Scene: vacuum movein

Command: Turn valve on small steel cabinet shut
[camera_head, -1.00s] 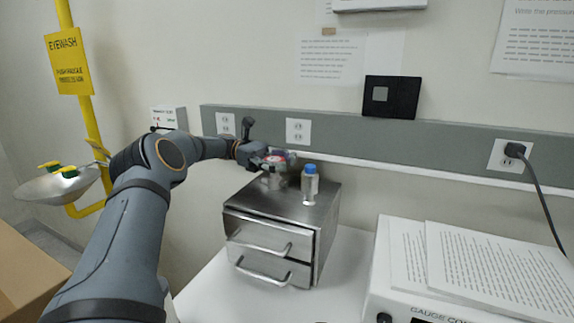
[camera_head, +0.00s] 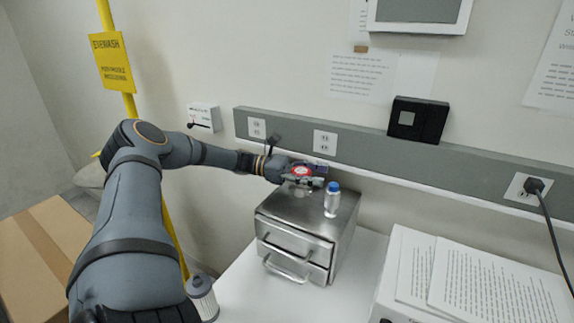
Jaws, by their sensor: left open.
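The small steel cabinet (camera_head: 300,225) with two drawers stands on the white table. A valve with a red round top (camera_head: 301,171) sits on the back left of the cabinet's top. My left gripper (camera_head: 312,178) is at the valve, its fingers open and beside the red top; whether they touch it I cannot tell. The gripper hides part of the valve's body. A clear bottle with a blue cap (camera_head: 332,202) stands upright on the cabinet, just right of the gripper. My right gripper is not in view.
A grey wall rail with outlets (camera_head: 380,152) runs close behind the cabinet. A white box with papers (camera_head: 480,290) stands at the right. A grey-white cylinder (camera_head: 202,297) is at the table's left edge. A cardboard box (camera_head: 35,255) and a yellow eyewash post (camera_head: 105,15) are at the left.

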